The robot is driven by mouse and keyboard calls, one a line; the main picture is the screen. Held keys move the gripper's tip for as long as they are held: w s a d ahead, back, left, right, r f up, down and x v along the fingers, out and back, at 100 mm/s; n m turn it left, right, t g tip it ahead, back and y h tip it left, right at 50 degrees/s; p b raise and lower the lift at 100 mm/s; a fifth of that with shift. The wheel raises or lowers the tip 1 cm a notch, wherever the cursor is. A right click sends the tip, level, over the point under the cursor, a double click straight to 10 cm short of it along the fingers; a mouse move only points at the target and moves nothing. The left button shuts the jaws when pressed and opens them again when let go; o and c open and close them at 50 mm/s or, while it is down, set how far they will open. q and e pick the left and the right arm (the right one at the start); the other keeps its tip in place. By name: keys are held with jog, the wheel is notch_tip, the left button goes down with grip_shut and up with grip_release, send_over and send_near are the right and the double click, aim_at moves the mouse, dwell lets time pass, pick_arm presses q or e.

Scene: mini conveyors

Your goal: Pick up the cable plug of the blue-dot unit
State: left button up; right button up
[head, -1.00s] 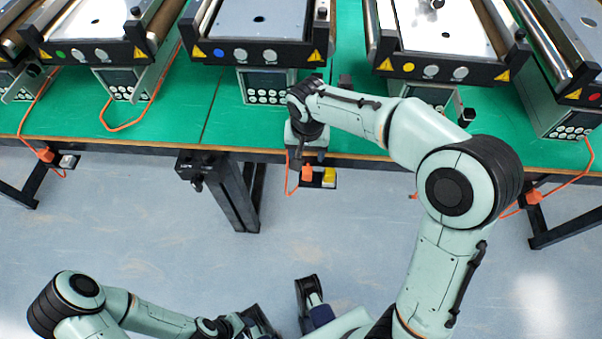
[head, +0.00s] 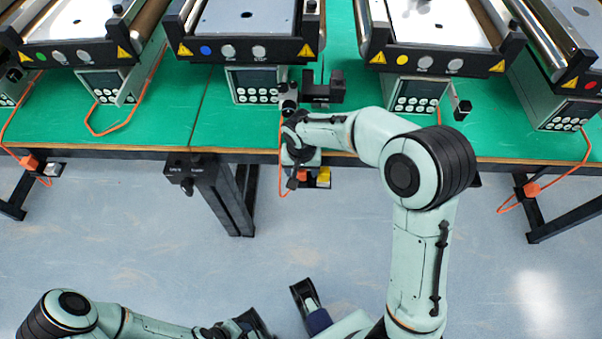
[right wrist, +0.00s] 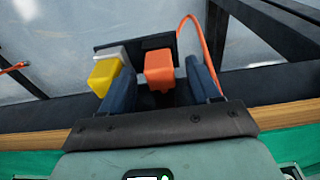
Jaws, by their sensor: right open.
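The blue-dot unit (head: 245,49) stands on the green table, with its keypad box (head: 256,86) below it. An orange cable plug (right wrist: 160,66) sits in a dark holder (right wrist: 134,43) at the table's front edge, its orange cable (right wrist: 196,32) looping off to the right. My right gripper (right wrist: 163,80) is open, with its dark blue fingers on either side of the orange plug. Contact with the plug cannot be made out.
A yellow block (right wrist: 106,76) sits beside the orange plug in the holder, close to the left finger. The wooden table edge (right wrist: 40,135) runs under the gripper. A dark box on a leg (head: 196,172) hangs left of the gripper. Other units stand on both sides.

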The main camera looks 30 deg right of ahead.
jog(key=shift+f, duration=0.6)
pick_arm(q)
jog(key=shift+f, duration=0.1)
pick_arm(e)
jog(key=c, duration=1)
jog(key=shift+r, duration=0.15)
jog(key=shift+c, duration=0.2)
